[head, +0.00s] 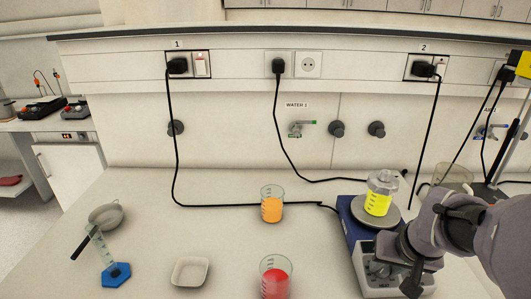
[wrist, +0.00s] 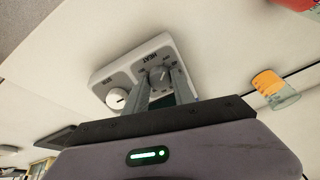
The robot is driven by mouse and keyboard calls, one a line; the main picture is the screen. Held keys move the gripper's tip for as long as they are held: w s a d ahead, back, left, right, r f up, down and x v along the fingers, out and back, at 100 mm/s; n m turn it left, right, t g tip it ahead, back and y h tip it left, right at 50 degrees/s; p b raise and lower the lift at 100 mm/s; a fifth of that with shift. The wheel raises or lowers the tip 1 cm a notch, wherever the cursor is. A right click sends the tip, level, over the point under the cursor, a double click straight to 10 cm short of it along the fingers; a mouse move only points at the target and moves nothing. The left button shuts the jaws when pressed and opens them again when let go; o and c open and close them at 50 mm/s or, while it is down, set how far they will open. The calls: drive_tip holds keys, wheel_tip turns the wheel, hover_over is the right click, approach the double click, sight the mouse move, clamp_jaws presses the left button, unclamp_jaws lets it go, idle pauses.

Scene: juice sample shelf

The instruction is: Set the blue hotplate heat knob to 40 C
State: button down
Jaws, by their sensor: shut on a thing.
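The blue hotplate (head: 350,222) stands at the right of the bench with its light grey control panel (head: 368,276) facing the front. In the wrist view the panel (wrist: 122,70) shows the word HEAT beside a grey heat knob (wrist: 159,76), and a second, white knob (wrist: 117,98) sits beside it. My gripper (wrist: 165,88) has its two fingers around the heat knob and is shut on it. In the head view my gripper (head: 408,282) is at the panel's front right and hides part of it. The knob's setting cannot be read.
A flask of yellow liquid (head: 378,203) stands on the hotplate's round top. Beakers of orange (head: 271,211) and red liquid (head: 275,284) stand to the left, with a white dish (head: 190,272) beyond. A black cable (head: 250,204) runs along the bench.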

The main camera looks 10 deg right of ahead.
drive_tip(key=shift+m+p, duration=0.45)
drive_tip(key=shift+m, duration=2.05)
drive_tip(key=c, duration=1.1)
unclamp_jaws()
drive_tip(key=shift+o, duration=0.2)
drive_tip(key=shift+r, duration=0.1)
